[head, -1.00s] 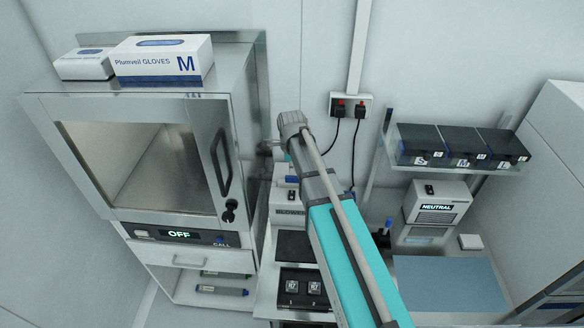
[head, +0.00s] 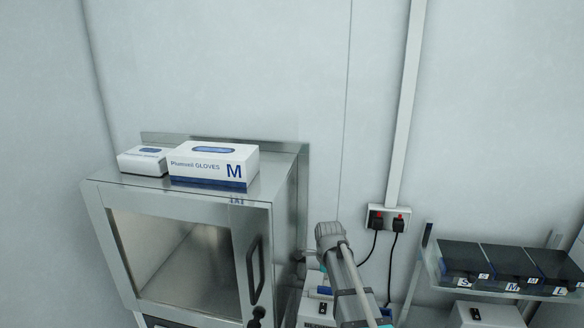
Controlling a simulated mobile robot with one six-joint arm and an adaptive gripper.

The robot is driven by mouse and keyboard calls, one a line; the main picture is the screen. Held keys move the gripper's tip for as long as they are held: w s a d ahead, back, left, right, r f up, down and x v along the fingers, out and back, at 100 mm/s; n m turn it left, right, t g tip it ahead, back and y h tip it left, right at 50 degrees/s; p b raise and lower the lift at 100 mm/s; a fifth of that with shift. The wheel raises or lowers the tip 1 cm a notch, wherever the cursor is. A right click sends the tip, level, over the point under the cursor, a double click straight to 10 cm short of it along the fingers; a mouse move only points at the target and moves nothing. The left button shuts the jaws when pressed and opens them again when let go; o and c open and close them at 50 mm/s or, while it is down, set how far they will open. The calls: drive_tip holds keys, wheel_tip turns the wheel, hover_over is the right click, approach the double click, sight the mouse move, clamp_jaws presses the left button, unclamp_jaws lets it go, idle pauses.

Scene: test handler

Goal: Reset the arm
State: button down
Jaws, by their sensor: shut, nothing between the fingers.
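The grey upper joint of my arm (head: 329,236) shows at the lower middle, in front of the wall and just right of the steel cabinet. A grey link of my arm runs down from it to the bottom edge. A small dark grey part shows left of the joint, close to the cabinet's side; I cannot tell what it is. My gripper's fingers do not show.
The steel cabinet (head: 187,199) with a window door and dark handle (head: 254,270) stands at left, two glove boxes (head: 214,166) on top. A socket (head: 388,218) with two plugs is on the wall. Black bins (head: 508,266) sit on a shelf at right.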

drive_tip(key=s+d+f+n+b, duration=0.4)
drive_tip(key=s+f+n+b, duration=0.9)
drive_tip(key=s+n, duration=0.4)
drive_tip(key=shift+s+f+n, duration=0.3)
drive_tip(key=shift+f+n, duration=0.15)
drive_tip(key=shift+n, duration=1.15)
drive_tip(key=shift+d, duration=0.1)
drive_tip(key=c, duration=0.6)
unclamp_jaws()
